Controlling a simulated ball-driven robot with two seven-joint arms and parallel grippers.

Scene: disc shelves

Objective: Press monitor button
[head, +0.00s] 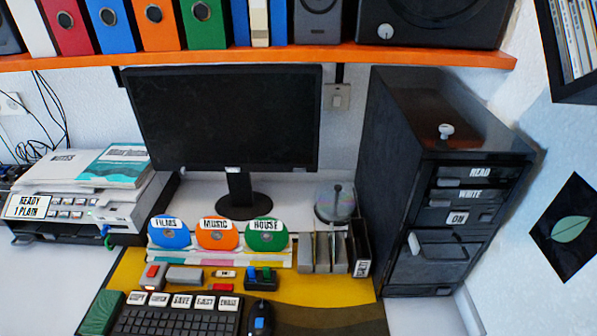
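The black monitor (225,115) stands on its stand (240,200) at the back of the desk, and its screen is dark. A small pale mark (232,169) sits at the middle of its lower edge; I cannot tell whether it is the button or a label. Neither of my grippers is in view.
The black computer tower (400,150) stands right of the monitor and a printer (80,205) left. Discs labelled FILMS, MUSIC and HOUSE (268,237), a disc spindle (335,203) and a keyboard (175,322) are in front. An orange shelf (420,57) runs above.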

